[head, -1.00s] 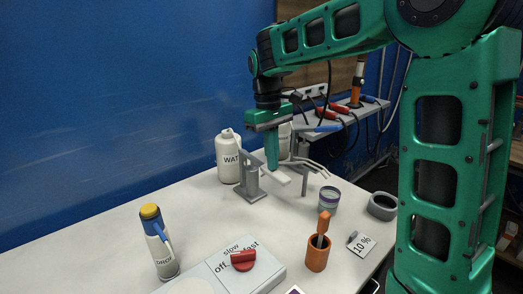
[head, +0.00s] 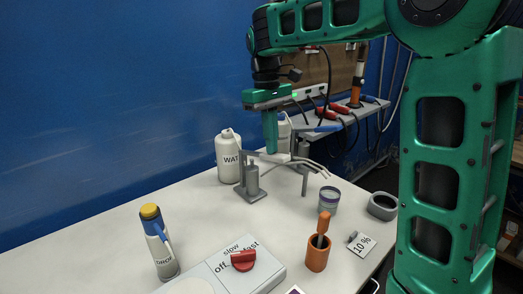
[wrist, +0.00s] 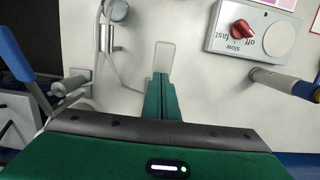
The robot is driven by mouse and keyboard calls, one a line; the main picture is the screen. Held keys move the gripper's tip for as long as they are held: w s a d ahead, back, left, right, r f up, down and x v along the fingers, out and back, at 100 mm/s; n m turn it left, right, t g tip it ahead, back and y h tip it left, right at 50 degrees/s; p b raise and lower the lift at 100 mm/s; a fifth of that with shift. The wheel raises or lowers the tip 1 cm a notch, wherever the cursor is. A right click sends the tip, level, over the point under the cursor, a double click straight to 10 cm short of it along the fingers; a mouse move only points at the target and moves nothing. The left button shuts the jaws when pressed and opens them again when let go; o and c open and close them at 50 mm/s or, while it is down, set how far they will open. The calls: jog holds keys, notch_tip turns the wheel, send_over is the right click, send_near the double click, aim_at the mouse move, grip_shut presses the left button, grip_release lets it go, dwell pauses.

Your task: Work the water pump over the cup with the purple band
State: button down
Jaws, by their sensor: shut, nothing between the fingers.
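The water pump (head: 252,184) is a grey stand with an upright cylinder and a lever ending in a pale flat paddle (head: 274,157). The paddle also shows in the wrist view (wrist: 164,56). My gripper (head: 270,151) is shut and empty, pointing down, with its fingertips at the paddle; whether they touch it I cannot tell. The lever looks about level. The cup with the purple band (head: 327,201) stands upright to the right. Thin pale tubes (head: 314,165) run from a post toward it, their ends above the cup. Its contents are unclear.
A white water bottle (head: 229,158) stands behind the pump. Bare table lies left of the pump.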

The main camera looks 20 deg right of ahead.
jog(key=shift+w+a+r, duration=0.15)
jog(key=shift+w+r, duration=0.2)
jog(key=shift+r, duration=0.55)
jog(key=shift+w+a+r, duration=0.15)
jog(key=shift+w+r, duration=0.2)
jog(key=shift+r, duration=0.6)
jog(key=shift+w+a+r, duration=0.15)
jog(key=shift+w+r, duration=0.2)
jog(key=shift+r, duration=0.55)
jog(key=s+d+f+m, duration=0.3)
jog(key=s+d, duration=0.4)
jog(key=s+d+f+m, duration=0.2)
jog(key=s+d, duration=0.5)
jog(key=d, duration=0.1)
jog(key=s+d+f+m, duration=0.1)
jog(key=s+f+m, duration=0.2)
jog(key=s+f, duration=0.3)
jog(key=s+d+f+m+t, duration=0.1)
jog(key=s+f, duration=0.5)
jog(key=s, duration=0.7)
jog(key=shift+s+d+f+m+y, duration=0.2)
jog(key=shift+d+m+y, duration=0.3)
jog(key=shift+m, duration=0.4)
jog(key=shift+w, duration=0.1)
